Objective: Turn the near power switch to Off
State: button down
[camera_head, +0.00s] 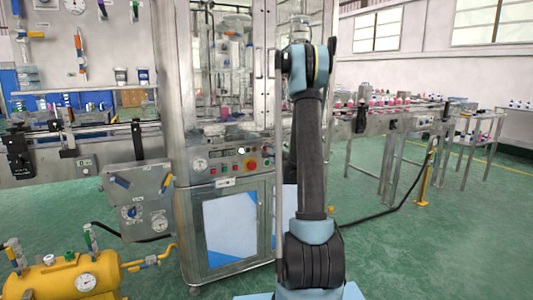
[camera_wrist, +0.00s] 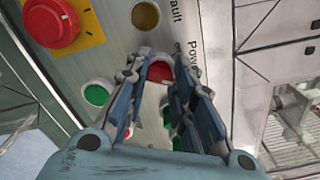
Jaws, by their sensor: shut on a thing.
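In the wrist view a red switch (camera_wrist: 159,72) sits on the metal control panel beside the printed word "Power". My gripper (camera_wrist: 159,62) reaches over the panel with its two blue fingers on either side of this switch, shut on it. The fingers cover the sides of the switch, and I cannot read its set position. In the head view my arm stands upright at the right of the machine cabinet, and my gripper cannot be made out there.
A large red emergency button (camera_wrist: 55,22) on a yellow plate, an amber lamp (camera_wrist: 145,14) and a green button (camera_wrist: 96,95) are close by. The head view shows the control panel (camera_head: 226,167) below the glazed cabinet. A conveyor (camera_head: 400,112) runs right; green floor (camera_head: 385,255) lies open.

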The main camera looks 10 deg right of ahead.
jog(key=shift+s+a+n, duration=0.15)
jog(key=shift+a+n, duration=0.1)
jog(key=shift+n, duration=0.55)
dwell(0.6)
jog(key=shift+n, duration=0.4)
jog(key=n, duration=0.2)
jog(key=shift+n, duration=0.4)
jog(key=n, duration=0.6)
jog(key=shift+d+f, duration=0.1)
jog(key=shift+d, duration=0.15)
jog(key=shift+n, duration=0.3)
jog(key=c, duration=1.4)
grip_release()
jog(key=shift+w+f, duration=0.1)
jog(key=shift+w, duration=0.1)
jog(key=shift+o, duration=0.2)
